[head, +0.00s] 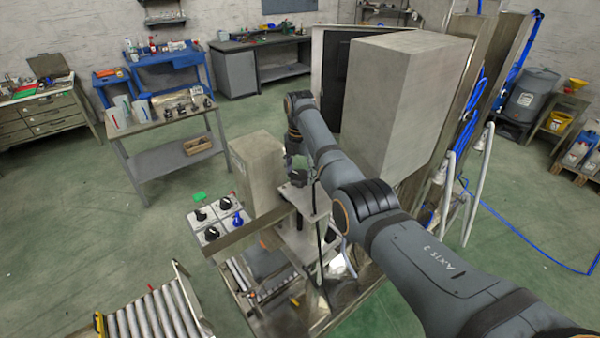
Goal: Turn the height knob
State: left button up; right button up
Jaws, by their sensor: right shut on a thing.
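My right arm comes in from the lower right and bends down at its far end. My right gripper (297,164) is small and partly hidden by my own arm. It is shut at a black knob (298,178) on top of an upright metal bracket (308,200), which I take to be the height knob. The fingertips are too small to show exactly how they sit around it. My left gripper is not in view.
A control panel (215,222) with several black knobs and a blue one stands left of the bracket. A grey block (257,170) and a tall grey cabinet (408,100) stand close by. A roller conveyor (150,315) is at the lower left. Green floor on the left is clear.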

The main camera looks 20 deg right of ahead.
aim_at(300, 174)
jog(key=shift+n, duration=0.6)
jog(key=o, duration=1.1)
jog(key=shift+o, duration=0.2)
notch_tip(300, 174, up, 12)
